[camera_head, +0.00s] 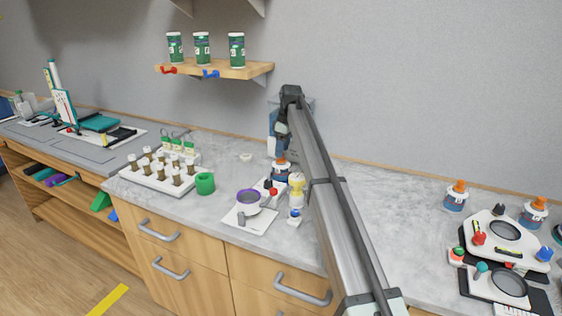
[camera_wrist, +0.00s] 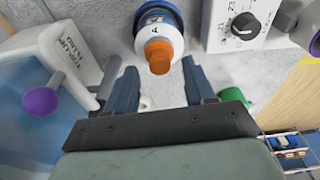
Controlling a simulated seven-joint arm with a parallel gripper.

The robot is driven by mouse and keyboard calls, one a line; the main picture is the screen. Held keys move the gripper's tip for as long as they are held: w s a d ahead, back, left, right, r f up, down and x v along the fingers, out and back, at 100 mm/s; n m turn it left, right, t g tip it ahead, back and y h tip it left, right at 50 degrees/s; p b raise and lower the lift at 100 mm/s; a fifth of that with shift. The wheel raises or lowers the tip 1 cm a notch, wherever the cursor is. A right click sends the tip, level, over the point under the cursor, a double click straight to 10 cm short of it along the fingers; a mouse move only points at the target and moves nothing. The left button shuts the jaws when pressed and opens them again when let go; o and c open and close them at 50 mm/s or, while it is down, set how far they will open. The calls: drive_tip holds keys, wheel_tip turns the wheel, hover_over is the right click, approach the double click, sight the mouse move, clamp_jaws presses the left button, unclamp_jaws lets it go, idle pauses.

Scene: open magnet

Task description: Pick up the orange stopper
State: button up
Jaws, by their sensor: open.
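The orange stopper (camera_wrist: 158,62) sits in the white neck of a bottle (camera_wrist: 158,18) with a blue body in the wrist view. My gripper (camera_wrist: 158,82) is open. Its two blue-grey fingers stand apart, left and right of the stopper's near end, with nothing held between them. In the head view my gripper (camera_head: 279,148) hangs from the end of the arm, over a bottle (camera_head: 281,173) at the back of the counter. The stopper on that bottle is partly hidden by the gripper there.
A purple-rimmed bowl (camera_head: 249,201) stands on a white device, with a green mug (camera_head: 205,183) and vial rack (camera_head: 158,175) to its left. A yellow-topped item (camera_head: 296,185) stands close to the bottle. Two orange-topped bottles (camera_head: 456,195) (camera_head: 533,212) stand right.

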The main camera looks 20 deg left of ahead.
sight(281, 161)
drive_tip(key=shift+a+f, duration=0.2)
drive_tip(key=shift+f, duration=0.95)
clamp_jaws()
